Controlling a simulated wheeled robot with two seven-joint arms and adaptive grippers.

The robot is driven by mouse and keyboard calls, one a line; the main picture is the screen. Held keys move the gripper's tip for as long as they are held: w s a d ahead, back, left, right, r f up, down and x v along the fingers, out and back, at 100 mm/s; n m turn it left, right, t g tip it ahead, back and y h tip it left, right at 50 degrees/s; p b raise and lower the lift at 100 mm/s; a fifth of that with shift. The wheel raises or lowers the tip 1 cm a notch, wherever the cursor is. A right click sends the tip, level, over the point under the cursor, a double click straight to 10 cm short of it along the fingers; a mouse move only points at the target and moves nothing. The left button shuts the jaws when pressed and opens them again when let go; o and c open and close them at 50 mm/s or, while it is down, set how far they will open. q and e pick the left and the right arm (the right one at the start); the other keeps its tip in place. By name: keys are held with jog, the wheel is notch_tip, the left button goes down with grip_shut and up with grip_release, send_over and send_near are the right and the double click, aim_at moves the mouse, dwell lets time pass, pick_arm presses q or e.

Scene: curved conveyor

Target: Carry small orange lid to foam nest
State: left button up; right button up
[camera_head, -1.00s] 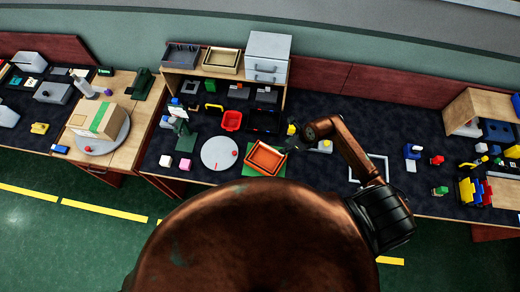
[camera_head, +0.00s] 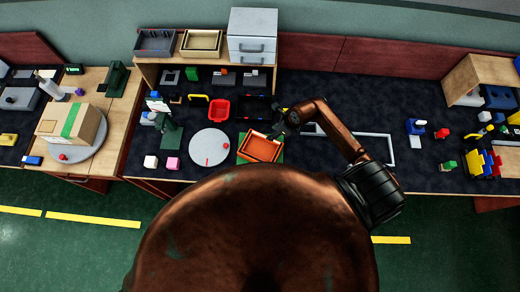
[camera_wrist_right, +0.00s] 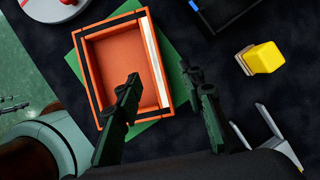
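A shallow orange tray-shaped piece (camera_head: 262,148) lies on a green mat (camera_head: 243,157) at the front of the dark bench; I cannot tell whether it is the lid. In the right wrist view it is an open orange rectangle (camera_wrist_right: 122,58) with dark edging and a white strip along its right side. My right gripper (camera_head: 284,122) is at its back right corner. In the wrist view its dark fingers (camera_wrist_right: 165,78) are apart, the left one over the orange interior, the right one beyond the right wall. Nothing shows clamped. I cannot clearly identify the foam nest. My left gripper is out of view.
A yellow block (camera_wrist_right: 262,58) lies right of the fingers. A black tray (camera_head: 257,109) and a red bin (camera_head: 219,111) stand behind the orange piece. A round grey disc (camera_head: 209,148) lies to its left. A white frame outline (camera_head: 389,150) lies to the right.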

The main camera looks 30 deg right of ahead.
aim_at(261, 150)
jog(key=shift+x, duration=0.9)
jog(key=x, duration=0.2)
jog(key=p+x, duration=0.1)
jog(key=x, duration=0.1)
jog(key=shift+s+a+f, duration=0.1)
jog(key=shift+s+a, duration=0.1)
jog(key=shift+a, duration=0.1)
jog(key=shift+w+f, duration=0.15)
jog(key=shift+f, duration=0.3)
jog(key=shift+c, duration=0.6)
grip_shut()
